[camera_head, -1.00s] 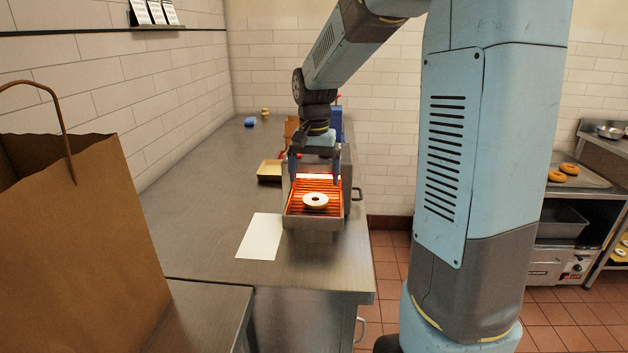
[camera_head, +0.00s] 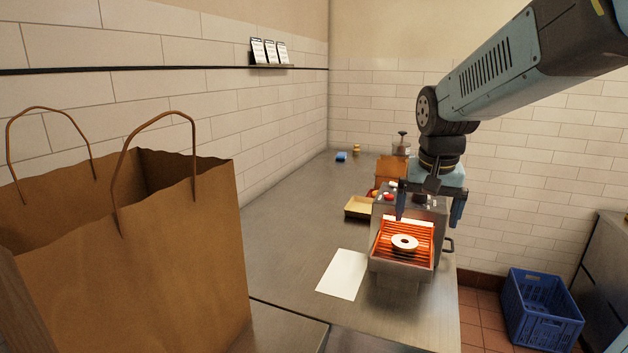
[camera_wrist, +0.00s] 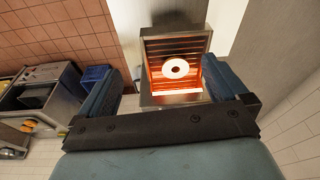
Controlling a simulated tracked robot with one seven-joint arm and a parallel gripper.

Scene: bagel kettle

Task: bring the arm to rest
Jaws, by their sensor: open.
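My gripper (camera_head: 430,208) is open and empty above the glowing toaster (camera_head: 402,277), its two fingers spread apart. My arm reaches in from the upper right in the head view. A pale bagel half (camera_head: 404,242) lies on the toaster's orange-lit rack, apart from the fingers. In the wrist view the bagel half (camera_wrist: 175,69) shows beyond and between the open fingers (camera_wrist: 162,90). The part of the toaster behind my gripper is partly hidden.
A large brown paper bag (camera_head: 130,260) stands at the left. A white sheet (camera_head: 343,274) lies left of the toaster, and a yellow tray (camera_head: 359,207) sits behind it. A blue crate (camera_head: 541,312) is on the floor at right. The counter's left middle is clear.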

